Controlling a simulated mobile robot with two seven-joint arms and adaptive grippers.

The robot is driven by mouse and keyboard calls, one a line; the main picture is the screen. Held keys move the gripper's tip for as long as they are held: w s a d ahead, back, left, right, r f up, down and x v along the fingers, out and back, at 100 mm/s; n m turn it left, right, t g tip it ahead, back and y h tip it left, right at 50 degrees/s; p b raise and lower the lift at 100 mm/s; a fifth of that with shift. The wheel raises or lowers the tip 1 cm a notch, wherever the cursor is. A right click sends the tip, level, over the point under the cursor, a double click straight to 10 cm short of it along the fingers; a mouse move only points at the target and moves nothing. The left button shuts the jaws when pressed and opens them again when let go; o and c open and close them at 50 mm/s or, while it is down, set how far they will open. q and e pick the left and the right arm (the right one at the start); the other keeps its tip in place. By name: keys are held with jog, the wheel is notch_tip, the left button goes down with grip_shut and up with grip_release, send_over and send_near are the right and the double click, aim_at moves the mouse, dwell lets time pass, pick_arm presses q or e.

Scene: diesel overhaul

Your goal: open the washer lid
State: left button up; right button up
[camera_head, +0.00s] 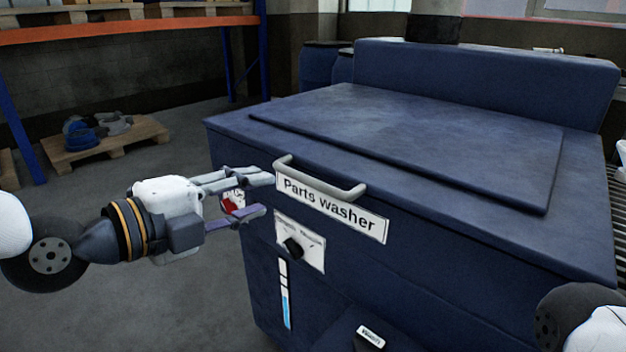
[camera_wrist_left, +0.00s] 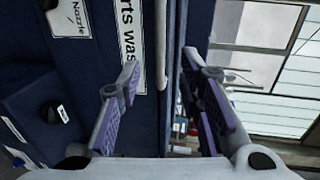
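The dark blue parts washer (camera_head: 400,270) fills the middle and right of the head view. Its lid (camera_head: 420,140) is down and flat. A grey bar handle (camera_head: 322,184) sits on the front, just above the "Parts washer" label (camera_head: 335,208). My left gripper (camera_head: 266,195) is at the left end of the handle, with its fingers apart and nothing held. In the left wrist view the handle (camera_wrist_left: 161,45) lies ahead, between the lines of the two open fingers. My right gripper is out of view; only part of my right arm shows at the lower right.
A knob panel (camera_head: 300,243) and a small "Wash" control (camera_head: 370,336) are on the washer's front. A raised back panel (camera_head: 485,80) stands behind the lid. The floor left of the washer is clear.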

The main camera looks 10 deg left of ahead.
aim_at(304, 182)
pick_arm(q)
jog(key=b+x, duration=0.3)
jog(key=x, duration=0.8)
jog(key=shift+w+d+b, duration=0.15)
jog(key=shift+d+b, duration=0.15)
jog(key=shift+d, duration=0.15)
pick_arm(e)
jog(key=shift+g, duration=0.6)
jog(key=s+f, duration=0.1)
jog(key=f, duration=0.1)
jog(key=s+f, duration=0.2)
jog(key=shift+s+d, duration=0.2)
pick_arm(q)
jog(key=shift+c, duration=0.6)
grip_shut()
